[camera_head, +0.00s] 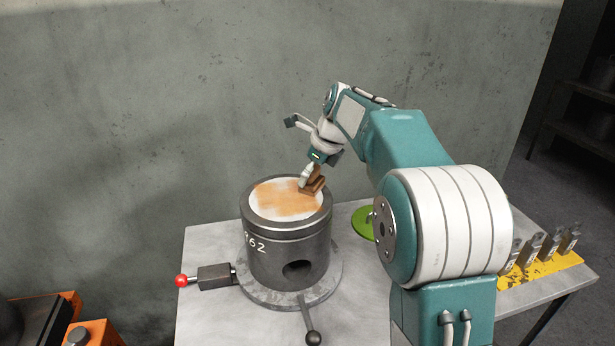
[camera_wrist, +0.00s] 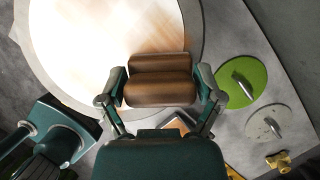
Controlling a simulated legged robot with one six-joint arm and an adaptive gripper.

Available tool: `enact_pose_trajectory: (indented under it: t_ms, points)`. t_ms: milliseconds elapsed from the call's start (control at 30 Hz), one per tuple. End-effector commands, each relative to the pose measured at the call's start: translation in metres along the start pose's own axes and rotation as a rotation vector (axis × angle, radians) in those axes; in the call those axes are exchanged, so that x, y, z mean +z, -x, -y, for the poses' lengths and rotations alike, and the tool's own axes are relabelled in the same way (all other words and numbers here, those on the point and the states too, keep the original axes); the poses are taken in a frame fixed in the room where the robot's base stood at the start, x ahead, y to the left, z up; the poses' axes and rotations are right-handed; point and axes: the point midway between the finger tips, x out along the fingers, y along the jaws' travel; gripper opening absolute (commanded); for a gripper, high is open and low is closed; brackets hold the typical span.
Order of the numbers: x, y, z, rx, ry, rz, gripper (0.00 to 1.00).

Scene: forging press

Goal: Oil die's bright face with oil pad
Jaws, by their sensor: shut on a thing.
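The die (camera_head: 287,250) is a dark steel cylinder marked 62, standing upright on a round base on the table. Its bright top face (camera_head: 265,206) carries a brown-orange oil film over much of its middle, with pale bare areas at the left and front edge. In the wrist view the face (camera_wrist: 75,45) fills the upper left, with brown streaks. My gripper (camera_head: 308,178) is shut on the brown oil pad (camera_head: 314,186), over the right part of the face. The pad (camera_wrist: 158,90) sits between both fingers in the wrist view and appears to touch the face.
A green disc with a handle (camera_head: 362,222) lies right of the die; a grey one (camera_wrist: 283,125) lies beside it. A red-knobbed lever (camera_head: 208,278) and a front handle (camera_head: 312,325) stick out. Several metal pieces stand on a yellow strip (camera_head: 550,265) at right.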

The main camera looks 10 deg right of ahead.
Motion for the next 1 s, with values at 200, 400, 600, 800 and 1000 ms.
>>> enact_pose_trajectory:
  t_ms: [200,400,600,800,1000]
  points:
    - [0.009,-0.003,0.009,0.0,0.001,0.0,0.46]
    - [0.015,-0.004,0.002,0.0,0.003,0.002,0.46]
    - [0.026,-0.007,-0.009,0.0,0.004,0.002,0.46]
    - [0.032,-0.009,-0.014,-0.002,0.001,0.003,0.46]
    - [0.04,-0.013,-0.022,-0.001,0.003,0.004,0.46]
